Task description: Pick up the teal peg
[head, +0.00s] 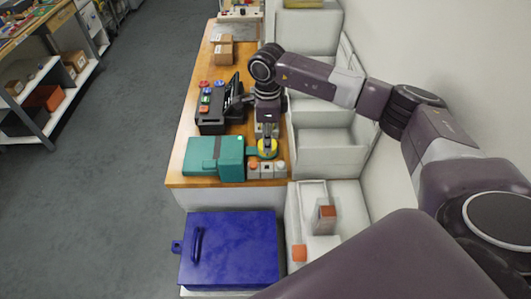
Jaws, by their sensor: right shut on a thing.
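My right gripper (267,140) points down at the near right of the wooden bench. A small teal-green piece (205,99), which may be the teal peg, sits among small blue and red-orange pieces on a black block (211,126). The right gripper is apart from this piece, to its right and nearer. What lies between the fingertips is small and partly hidden. My left gripper is not in view.
The teal case (203,153) lies at the bench's (185,180) near edge, with small grey blocks (266,172) beside it. A blue lidded box (240,255) stands in front. Cardboard boxes (222,50) stand farther back. Pale bins (325,140) line the right. Grey floor (110,170) is clear.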

